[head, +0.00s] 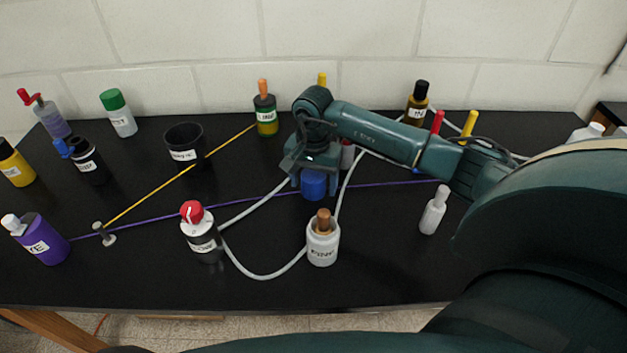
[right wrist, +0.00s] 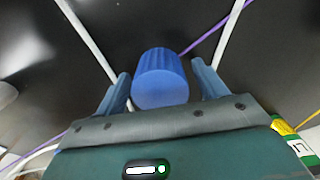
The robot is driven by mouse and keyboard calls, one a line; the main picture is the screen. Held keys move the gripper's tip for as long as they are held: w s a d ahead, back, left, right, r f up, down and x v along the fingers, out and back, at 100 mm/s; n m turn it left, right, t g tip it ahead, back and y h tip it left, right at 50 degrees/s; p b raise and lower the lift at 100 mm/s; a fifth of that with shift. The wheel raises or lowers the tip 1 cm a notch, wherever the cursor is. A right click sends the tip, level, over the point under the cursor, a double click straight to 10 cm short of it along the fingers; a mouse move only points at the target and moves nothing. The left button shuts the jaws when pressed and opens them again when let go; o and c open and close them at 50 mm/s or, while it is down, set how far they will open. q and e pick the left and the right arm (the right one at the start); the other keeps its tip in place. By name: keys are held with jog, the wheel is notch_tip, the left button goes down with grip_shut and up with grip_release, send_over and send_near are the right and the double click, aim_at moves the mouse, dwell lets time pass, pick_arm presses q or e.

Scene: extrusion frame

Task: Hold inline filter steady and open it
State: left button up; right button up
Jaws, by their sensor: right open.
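A blue ribbed cylinder (head: 314,184) is near the middle of the black table in the head view. It looks like the inline filter or its cap, but no label shows. In the right wrist view the blue cylinder (right wrist: 161,80) is between the two blue fingers of my right gripper (right wrist: 162,70), with gaps on both sides. My right gripper (head: 314,181) is open around it and hides its far side in the head view. My left gripper is in neither view.
White tubes (head: 260,205) and a purple cord (head: 370,185) run close to the cylinder. A red-topped bottle (head: 205,241) and a cork-topped white bottle (head: 322,243) stand in front. A small white bottle (head: 433,211) is to the right. A black cup (head: 184,144) stands behind left.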

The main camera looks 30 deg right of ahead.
aim_at(314, 175)
notch_tip(314, 175, up, 11)
jog(key=shift+f+b, duration=0.1)
jog(key=shift+b, duration=0.7)
jog(key=shift+r, duration=0.4)
